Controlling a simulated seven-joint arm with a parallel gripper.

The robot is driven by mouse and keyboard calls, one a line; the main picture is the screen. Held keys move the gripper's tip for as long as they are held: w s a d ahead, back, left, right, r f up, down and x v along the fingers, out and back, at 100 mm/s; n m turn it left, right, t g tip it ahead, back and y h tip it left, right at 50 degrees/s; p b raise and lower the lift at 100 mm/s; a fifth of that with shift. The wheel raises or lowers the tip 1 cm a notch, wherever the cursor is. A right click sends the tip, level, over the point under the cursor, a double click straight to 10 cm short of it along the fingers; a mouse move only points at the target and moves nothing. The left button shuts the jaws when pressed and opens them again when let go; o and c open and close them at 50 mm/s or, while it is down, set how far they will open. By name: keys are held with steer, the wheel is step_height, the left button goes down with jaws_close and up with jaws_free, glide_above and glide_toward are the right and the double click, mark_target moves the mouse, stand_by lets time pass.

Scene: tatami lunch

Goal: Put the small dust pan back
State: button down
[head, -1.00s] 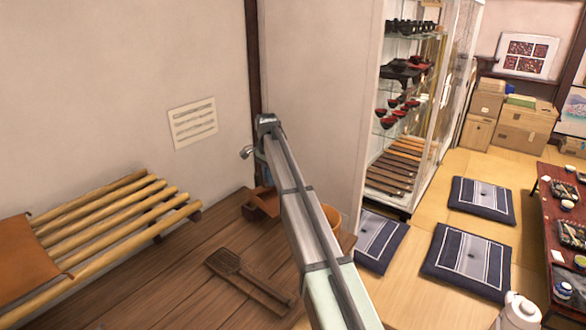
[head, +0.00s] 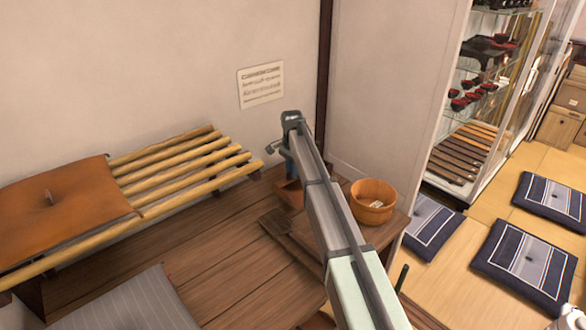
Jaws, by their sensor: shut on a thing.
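My gripper (head: 288,168) hangs down at the far end of my arm, directly above this thing. It appears shut on it, but its fingers are mostly hidden behind my arm. I cannot tell whether the pan touches the boards.
A round wooden tub (head: 373,203) stands to the right.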

mark_target(292, 186)
steer(key=shift+f, duration=3.3)
steer(key=c, duration=1.1)
jaws_free()
steer(key=shift+o, duration=0.2)
steer(key=shift+r, duration=0.1)
